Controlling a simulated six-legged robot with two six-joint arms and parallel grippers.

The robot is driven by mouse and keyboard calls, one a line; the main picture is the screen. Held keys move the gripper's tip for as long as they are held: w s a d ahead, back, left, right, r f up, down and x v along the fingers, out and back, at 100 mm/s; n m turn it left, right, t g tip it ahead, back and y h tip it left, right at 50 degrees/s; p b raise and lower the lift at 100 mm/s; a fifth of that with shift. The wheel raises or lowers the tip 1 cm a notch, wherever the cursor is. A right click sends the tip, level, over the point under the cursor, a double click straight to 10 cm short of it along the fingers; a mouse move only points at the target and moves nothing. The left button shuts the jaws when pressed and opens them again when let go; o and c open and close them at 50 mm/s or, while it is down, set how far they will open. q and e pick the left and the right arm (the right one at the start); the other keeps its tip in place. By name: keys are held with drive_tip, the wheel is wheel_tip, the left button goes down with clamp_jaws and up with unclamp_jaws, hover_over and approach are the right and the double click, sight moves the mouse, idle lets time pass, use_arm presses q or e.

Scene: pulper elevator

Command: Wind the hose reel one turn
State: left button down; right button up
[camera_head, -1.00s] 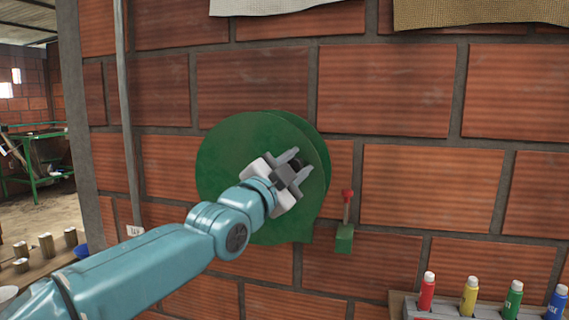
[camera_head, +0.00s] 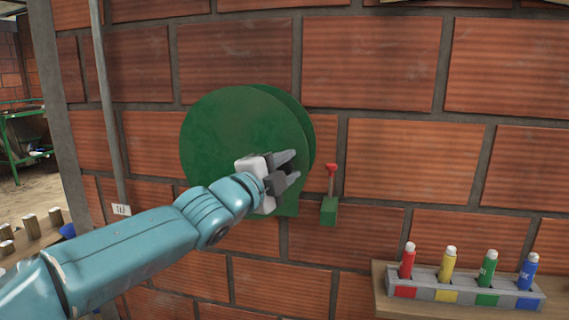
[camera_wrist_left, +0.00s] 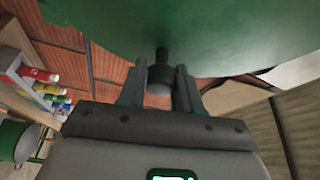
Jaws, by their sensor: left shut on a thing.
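The green hose reel (camera_head: 225,135) is mounted on the brick wall, its round face toward me; its face also fills the top of the left wrist view (camera_wrist_left: 215,35). A dark crank knob (camera_wrist_left: 160,88) stands out from the face. My left gripper (camera_head: 292,166) is at the lower right of the reel face, shut on the knob, with one finger on each side of it in the left wrist view (camera_wrist_left: 160,85). The hose itself is not visible. My right gripper is not in view.
A small green box with a red-tipped lever (camera_head: 330,195) is on the wall just right of the reel. A wooden shelf (camera_head: 450,306) at lower right holds a rack of coloured bottles. A thin vertical pipe (camera_head: 105,100) runs left of the reel.

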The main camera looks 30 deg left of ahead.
use_arm(q)
drive_tip(key=shift+d+f, duration=0.1)
drive_tip(key=shift+d, duration=0.05)
drive_tip(key=c, duration=1.1)
unclamp_jaws()
drive_tip(key=o, duration=0.3)
drive_tip(key=shift+d, duration=0.15)
drive_tip(key=shift+s+a, duration=0.25)
drive_tip(key=shift+a, duration=0.05)
drive_tip(key=s, duration=0.2)
drive_tip(key=s+b, duration=0.1)
drive_tip(key=s, duration=0.2)
drive_tip(key=shift+a+f, duration=0.2)
drive_tip(key=s, duration=0.3)
drive_tip(key=s+a+p, duration=0.1)
drive_tip(key=s, duration=0.3)
drive_tip(key=s+f, duration=0.1)
drive_tip(key=s, duration=0.2)
drive_tip(key=shift+s+a+p, duration=0.25)
drive_tip(key=shift+p, duration=0.05)
